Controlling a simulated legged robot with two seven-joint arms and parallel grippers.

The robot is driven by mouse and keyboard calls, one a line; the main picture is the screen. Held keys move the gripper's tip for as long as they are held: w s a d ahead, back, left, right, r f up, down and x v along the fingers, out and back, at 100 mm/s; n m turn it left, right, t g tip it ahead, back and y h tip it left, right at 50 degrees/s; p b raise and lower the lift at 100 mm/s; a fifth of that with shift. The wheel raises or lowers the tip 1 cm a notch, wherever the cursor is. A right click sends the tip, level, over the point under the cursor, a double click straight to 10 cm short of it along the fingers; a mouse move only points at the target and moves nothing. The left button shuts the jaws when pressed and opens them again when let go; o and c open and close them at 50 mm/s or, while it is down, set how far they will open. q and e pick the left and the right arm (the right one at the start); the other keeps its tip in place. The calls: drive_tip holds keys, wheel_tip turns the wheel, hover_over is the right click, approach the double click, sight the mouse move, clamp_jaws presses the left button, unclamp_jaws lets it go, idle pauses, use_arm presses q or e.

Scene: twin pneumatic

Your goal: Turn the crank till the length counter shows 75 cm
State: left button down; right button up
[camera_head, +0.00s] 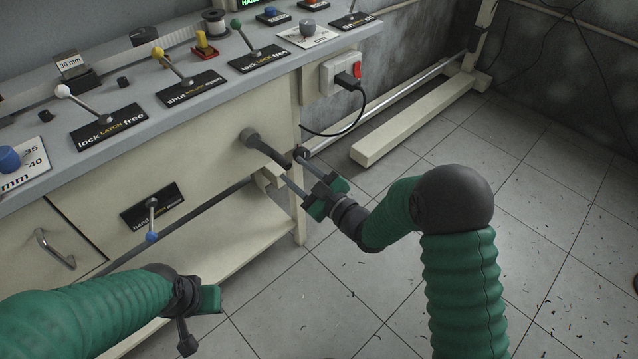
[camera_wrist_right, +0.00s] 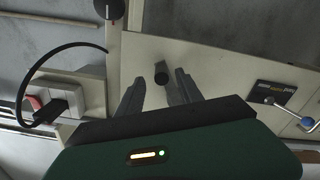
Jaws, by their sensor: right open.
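The dark crank (camera_head: 265,147) sticks out from the right end of the bench's cream front. Its handle end points down and right. My right gripper (camera_head: 292,168) is open at this handle end, its two fingers pointing at the bench. No length counter reading is legible; a green-lettered display (camera_head: 250,3) is cut off at the top.
The bench top holds several labelled levers, such as the white-knobbed latch lever (camera_head: 85,104). A blue-knobbed hand lever (camera_head: 151,220) is on the front. A socket with a black plug (camera_head: 347,80) and hanging cable (camera_head: 350,122) is right of the crank.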

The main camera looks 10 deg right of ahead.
drive_tip(key=p+v, duration=0.2)
drive_tip(key=v, duration=0.8)
drive_tip(key=shift+d, duration=0.1)
